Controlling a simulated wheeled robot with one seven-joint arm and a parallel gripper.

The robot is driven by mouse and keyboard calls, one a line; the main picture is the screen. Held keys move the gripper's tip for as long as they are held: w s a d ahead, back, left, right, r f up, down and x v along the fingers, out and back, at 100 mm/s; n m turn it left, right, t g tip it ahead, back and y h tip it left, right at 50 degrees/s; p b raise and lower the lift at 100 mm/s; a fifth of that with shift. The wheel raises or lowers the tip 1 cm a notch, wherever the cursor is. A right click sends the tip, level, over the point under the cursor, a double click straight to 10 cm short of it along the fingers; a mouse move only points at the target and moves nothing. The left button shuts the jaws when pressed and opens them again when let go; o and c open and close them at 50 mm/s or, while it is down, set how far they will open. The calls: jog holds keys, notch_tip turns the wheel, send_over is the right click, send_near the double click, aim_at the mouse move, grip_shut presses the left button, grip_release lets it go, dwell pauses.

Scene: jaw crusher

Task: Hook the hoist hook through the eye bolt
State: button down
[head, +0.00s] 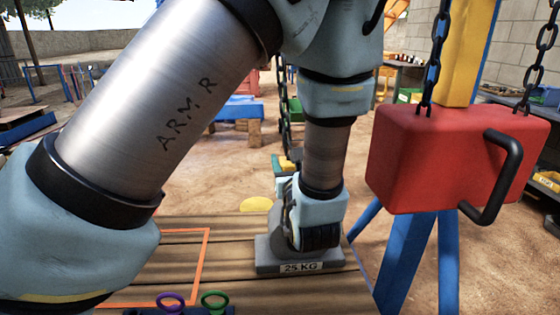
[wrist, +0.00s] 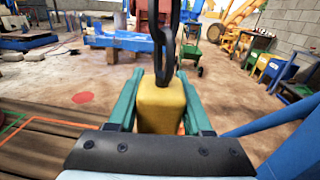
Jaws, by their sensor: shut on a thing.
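My gripper (wrist: 161,100) has green fingers shut on the yellow hook block (wrist: 162,108), one on each side. A dark chain (wrist: 166,35) rises from the block's top. In the head view, my gripper (head: 285,164) is partly behind my wrist, with a bit of yellow at its fingers and the chain (head: 283,100) above. A grey weight (head: 301,267) labelled 25 KG sits on the plank table, in front of and below the gripper. The hook's tip is hidden below the block in the wrist view. I cannot make out the eye bolt; my wrist covers the weight's top.
A red block (head: 437,160) with a black handle (head: 503,180) hangs on chains at the right, near blue posts (head: 403,262). An orange outline (head: 206,258) marks the table (head: 170,285).

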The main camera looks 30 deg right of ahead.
jog(key=shift+m+g+h, duration=0.4)
jog(key=shift+m+h, duration=0.1)
jog(key=shift+s+d+f, duration=0.25)
jog(key=shift+s+d, duration=0.5)
jog(key=shift+d, duration=0.35)
jog(key=shift+s+d+f, duration=0.2)
jog(key=shift+s+d, duration=0.55)
jog(key=shift+d, duration=0.3)
jog(key=shift+f, duration=0.25)
jog(key=x, duration=0.1)
jog(key=b+x, duration=0.1)
jog(key=x, duration=0.2)
jog(key=shift+w+d+f, duration=0.15)
jog(key=shift+f, duration=0.2)
jog(key=x, duration=0.3)
jog(key=shift+w+d+r+b, duration=0.15)
jog(key=shift+w+r+b, duration=0.1)
jog(key=shift+r+b, duration=0.1)
dwell(0.5)
